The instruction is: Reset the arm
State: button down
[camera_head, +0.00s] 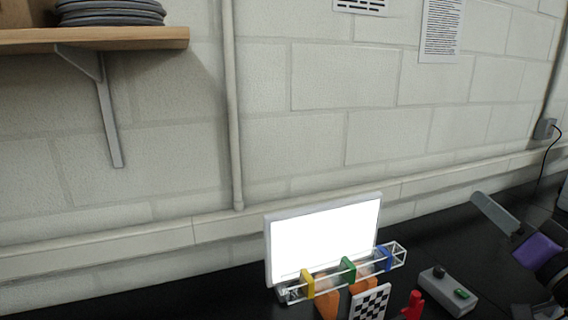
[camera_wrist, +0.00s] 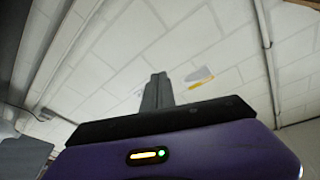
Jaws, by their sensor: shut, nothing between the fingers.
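My gripper (camera_wrist: 158,80) shows in the wrist view with its two grey fingers together and nothing between them. Behind the fingers are a dark bar and a purple housing with a small lit indicator. In the head view my gripper (camera_head: 481,200) is at the right edge, raised over the black bench, its grey fingers pointing up and to the left. My purple wrist part is behind it, and the rest of my arm is mostly cut off by the frame. The fingers touch nothing that I can see.
A frame (camera_head: 325,281) with yellow, green and blue pieces stands before a bright white panel (camera_head: 325,236). Nearby are a checkerboard block (camera_head: 370,303), a red piece (camera_head: 413,306) and a grey box (camera_head: 448,291) with a knob. A wooden shelf (camera_head: 120,38) is upper left.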

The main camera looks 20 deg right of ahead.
jog(key=s+a+f+m+g+h, duration=0.1)
jog(key=s+a+f+h, duration=0.1)
jog(key=f, duration=0.4)
jog(key=s+a+f+m+g+h+b, duration=0.1)
jog(key=s+a+f+m+h, duration=0.1)
jog(key=s+a+f+h, duration=0.1)
jog(key=s+a+f+m+h, duration=0.1)
jog(key=s+a+f+h, duration=0.2)
jog(key=a+f, duration=0.4)
jog(key=shift+s+a+f+g+b, duration=0.3)
jog(key=shift+s+f+g+b, duration=0.1)
jog(key=shift+s+f, duration=0.5)
jog(key=s+a+f+n+g+y+b, duration=0.1)
jog(key=s+a+f+n+g+y, duration=0.1)
jog(key=s+a+f+n+y, duration=0.9)
jog(key=s+a+f, duration=0.3)
jog(key=s+a, duration=0.2)
jog(key=s, duration=0.2)
jog(key=shift+s, duration=0.15)
